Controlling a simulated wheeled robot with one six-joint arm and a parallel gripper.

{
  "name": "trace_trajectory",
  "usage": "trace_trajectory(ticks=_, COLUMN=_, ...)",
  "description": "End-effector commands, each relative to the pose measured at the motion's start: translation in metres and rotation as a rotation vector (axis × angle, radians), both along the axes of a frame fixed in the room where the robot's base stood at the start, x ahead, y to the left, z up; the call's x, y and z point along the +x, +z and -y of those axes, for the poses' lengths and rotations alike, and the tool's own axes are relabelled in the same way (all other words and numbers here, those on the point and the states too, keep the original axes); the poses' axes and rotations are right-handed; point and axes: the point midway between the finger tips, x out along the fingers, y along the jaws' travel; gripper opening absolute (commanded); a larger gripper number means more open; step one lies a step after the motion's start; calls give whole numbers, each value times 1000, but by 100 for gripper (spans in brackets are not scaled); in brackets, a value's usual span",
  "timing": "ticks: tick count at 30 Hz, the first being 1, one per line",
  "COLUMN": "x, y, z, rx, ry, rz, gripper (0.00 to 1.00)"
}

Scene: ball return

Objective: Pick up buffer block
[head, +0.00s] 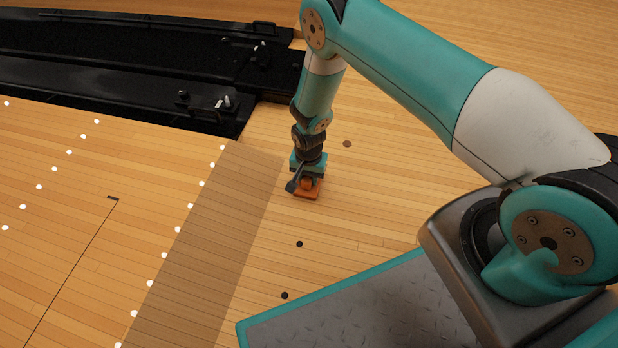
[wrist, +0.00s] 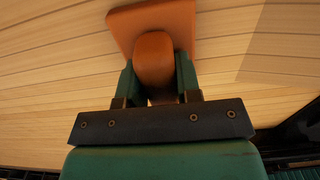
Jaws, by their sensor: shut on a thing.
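The buffer block is orange-brown, with a flat square base and a rounded knob on top. In the head view the buffer block (head: 308,194) is at the wooden floor under my arm's end, partly hidden by the gripper. In the wrist view the buffer block (wrist: 153,58) fills the top middle. My gripper (head: 308,180) points down over it. In the wrist view my gripper (wrist: 155,85) has its two green fingers on either side of the knob, shut on it. I cannot tell whether the base touches the floor.
Black machinery (head: 150,80) with channels lies at the upper left. A darker strip (head: 215,240) of floor runs left of the block. Dark round spots (head: 299,244) mark the floor nearer me. The floor right of the block is clear.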

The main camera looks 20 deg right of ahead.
Motion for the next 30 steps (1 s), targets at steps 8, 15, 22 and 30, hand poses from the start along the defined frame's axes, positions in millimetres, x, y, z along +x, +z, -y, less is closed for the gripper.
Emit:
trace_trajectory(ticks=8, x=1, y=20, z=0, rx=1, ry=0, rz=2, gripper=6)
trace_trajectory(ticks=15, x=1, y=81, z=0, rx=1, ry=0, rz=2, gripper=6)
trace_trajectory(ticks=22, x=1, y=148, z=0, rx=0, ry=0, rz=3, gripper=6)
trace_trajectory(ticks=30, x=0, y=192, z=0, rx=0, ry=0, rz=0, gripper=6)
